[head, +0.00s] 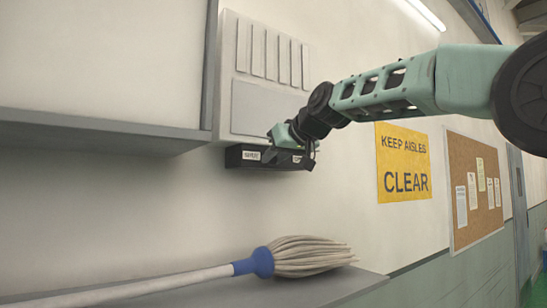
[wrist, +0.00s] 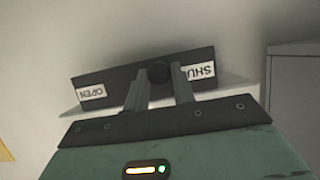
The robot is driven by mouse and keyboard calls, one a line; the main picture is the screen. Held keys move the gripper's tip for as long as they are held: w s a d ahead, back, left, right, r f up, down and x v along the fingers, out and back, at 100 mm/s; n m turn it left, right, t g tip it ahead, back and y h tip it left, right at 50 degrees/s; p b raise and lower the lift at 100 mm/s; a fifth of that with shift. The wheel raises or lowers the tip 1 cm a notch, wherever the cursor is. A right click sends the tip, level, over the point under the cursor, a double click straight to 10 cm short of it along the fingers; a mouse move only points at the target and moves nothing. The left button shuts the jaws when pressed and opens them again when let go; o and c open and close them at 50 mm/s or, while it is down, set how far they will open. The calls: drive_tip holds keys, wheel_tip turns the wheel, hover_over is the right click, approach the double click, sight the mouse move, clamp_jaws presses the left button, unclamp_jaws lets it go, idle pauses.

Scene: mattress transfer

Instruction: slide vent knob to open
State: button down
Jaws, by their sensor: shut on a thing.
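The vent's black slider strip (head: 236,157) runs along the bottom of the pale wall vent in the head view. In the wrist view the strip (wrist: 118,82) appears upside down, with an OPEN label (wrist: 92,93) at the left and a SHUT label (wrist: 200,72) at the right. The dark round vent knob (wrist: 158,73) is between them, a little nearer SHUT. My gripper (wrist: 160,76) is shut on the knob, one finger on each side. In the head view my gripper (head: 273,152) covers the strip's middle and hides the knob.
The vent's louvred body (head: 262,100) rises above the strip. A grey shelf (head: 90,130) juts out at the left. A mop (head: 300,257) with a blue collar lies on a ledge below. A yellow sign (head: 403,163) hangs at the right. The wall below the vent is clear.

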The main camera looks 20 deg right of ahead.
sight(290, 165)
drive_tip(key=d, duration=0.2)
drive_tip(key=w+d+b, duration=0.1)
drive_tip(key=d, duration=0.2)
drive_tip(key=w+d, duration=0.1)
drive_tip(key=d, duration=0.1)
drive_tip(key=shift+w+d, duration=0.2)
drive_tip(key=shift+d, duration=0.1)
drive_tip(key=c, duration=1.2)
unclamp_jaws()
drive_tip(key=shift+d, duration=0.15)
drive_tip(key=b+v, duration=0.6)
drive_tip(key=v, duration=1.1)
drive_tip(key=shift+s, duration=0.25)
